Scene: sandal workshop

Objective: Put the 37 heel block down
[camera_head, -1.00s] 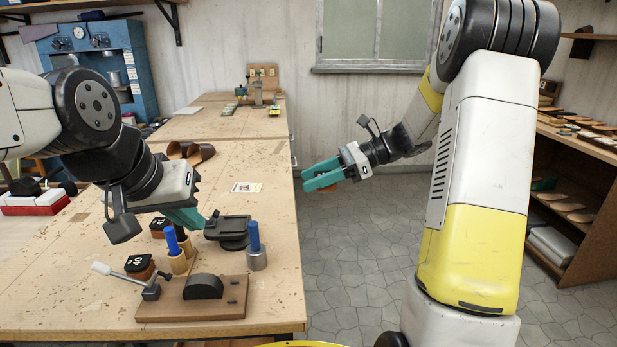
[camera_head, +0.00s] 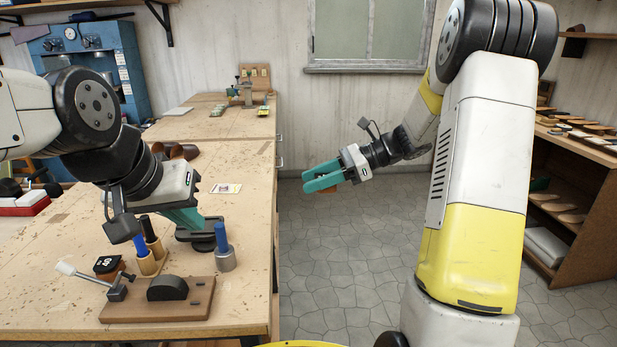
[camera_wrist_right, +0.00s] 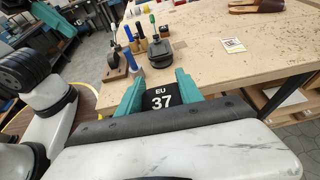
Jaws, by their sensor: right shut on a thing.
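The 37 heel block (camera_wrist_right: 162,97), black on top with white "EU 37", sits between the teal fingers of my right gripper (camera_wrist_right: 160,92) in the right wrist view. In the head view my right gripper (camera_head: 322,178) is shut on it, over the floor to the right of the workbench; only a brown sliver of the block (camera_head: 327,190) shows below the fingers. My left gripper (camera_head: 190,219) is over the workbench (camera_head: 238,200) beside a black round-based stand (camera_head: 205,236); its finger gap is hidden. Another heel block (camera_head: 108,265), marked 40, stands on the bench.
A wooden jig board (camera_head: 150,306) with a toggle clamp and black form lies at the bench's front. Blue-handled tools in holders (camera_head: 224,250) stand nearby. A card (camera_head: 226,188) lies farther back on clear wood. A shelf (camera_head: 570,200) stands at right.

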